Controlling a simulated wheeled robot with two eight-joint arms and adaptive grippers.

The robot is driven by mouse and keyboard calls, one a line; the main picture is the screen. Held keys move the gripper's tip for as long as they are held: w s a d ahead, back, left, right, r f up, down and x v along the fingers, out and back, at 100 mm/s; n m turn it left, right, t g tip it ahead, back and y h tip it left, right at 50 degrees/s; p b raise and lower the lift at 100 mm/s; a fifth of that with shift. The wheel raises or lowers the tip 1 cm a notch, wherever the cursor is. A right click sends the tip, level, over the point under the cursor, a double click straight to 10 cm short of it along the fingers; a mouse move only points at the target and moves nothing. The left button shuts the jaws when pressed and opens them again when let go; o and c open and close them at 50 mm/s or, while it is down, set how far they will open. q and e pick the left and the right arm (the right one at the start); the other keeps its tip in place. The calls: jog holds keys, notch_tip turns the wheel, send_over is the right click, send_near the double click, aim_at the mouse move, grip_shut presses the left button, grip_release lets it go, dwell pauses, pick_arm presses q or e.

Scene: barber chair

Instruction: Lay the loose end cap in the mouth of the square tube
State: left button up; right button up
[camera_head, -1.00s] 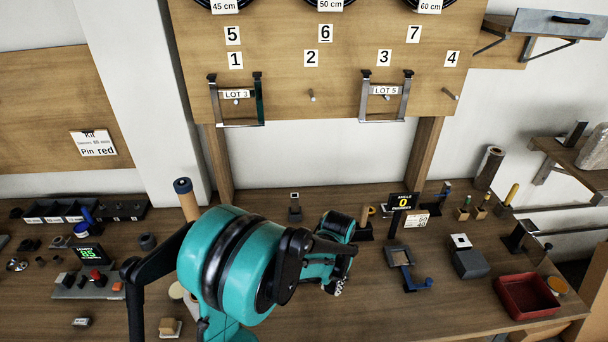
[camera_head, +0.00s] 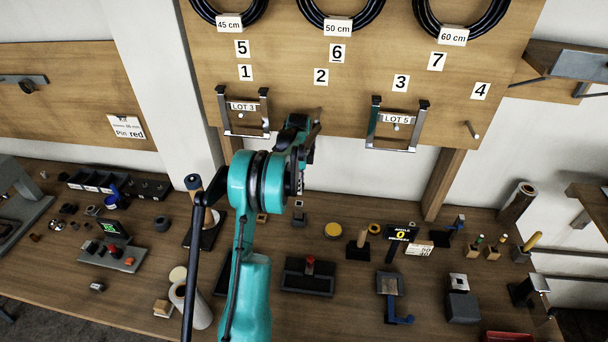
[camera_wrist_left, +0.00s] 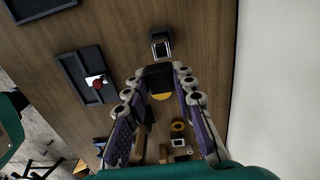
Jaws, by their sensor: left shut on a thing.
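My left gripper (camera_head: 300,182) hangs above the back of the bench, in front of the board, fingers pointing down. In the left wrist view its fingers (camera_wrist_left: 160,82) are closed around a dark block-like piece, which appears to be the end cap (camera_wrist_left: 160,74). The cap cannot be made out in the head view. The square tube (camera_head: 299,216) stands upright on the bench below the gripper. In the left wrist view the square tube (camera_wrist_left: 161,48) shows its open square mouth, just beyond the held piece and apart from it. My right gripper is not in view.
A dark tray with a red knob (camera_head: 309,268) lies in front of the tube. A yellow disc (camera_head: 333,230) lies to its right. Brackets (camera_head: 243,120) hang on the board behind.

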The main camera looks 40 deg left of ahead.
pick_arm(q)
jog(key=shift+a+f, duration=0.1)
jog(key=shift+a, duration=0.2)
jog(key=shift+f+b, duration=1.55)
jog(key=shift+f, duration=1.4)
jog(key=shift+f+b, duration=0.35)
jog(key=o, duration=1)
jog(key=shift+r, duration=0.15)
notch_tip(320, 180, up, 7)
jog(key=shift+r, duration=0.15)
